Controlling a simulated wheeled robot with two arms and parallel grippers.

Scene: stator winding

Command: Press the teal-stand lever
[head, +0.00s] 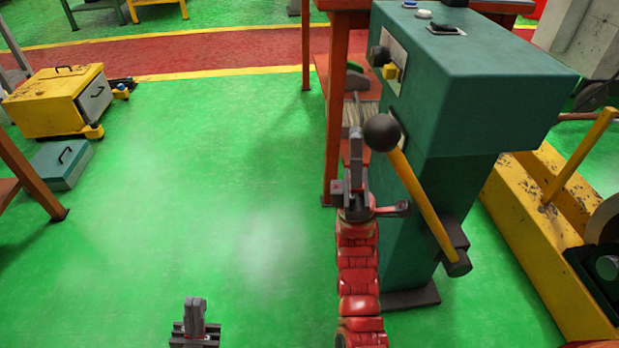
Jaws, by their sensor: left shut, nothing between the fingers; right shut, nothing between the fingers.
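The teal stand (455,110) is at the right of the head view. Its lever is a yellow rod (418,205) with a black ball knob (382,132) at its upper end and a dark pivot (452,245) at its lower end. The lever slants up and to the left across the stand's side. My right gripper (356,138), on a red arm, is shut and empty, just left of the knob in the picture. I cannot tell if it touches the knob. My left gripper (196,308) is shut and empty at the bottom edge, away from the stand.
An orange-framed table (338,100) stands behind the stand. A yellow machine (555,240) is close on its right. A yellow cabinet (50,105) and a teal box (62,163) are at the left. The green floor in the middle is clear.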

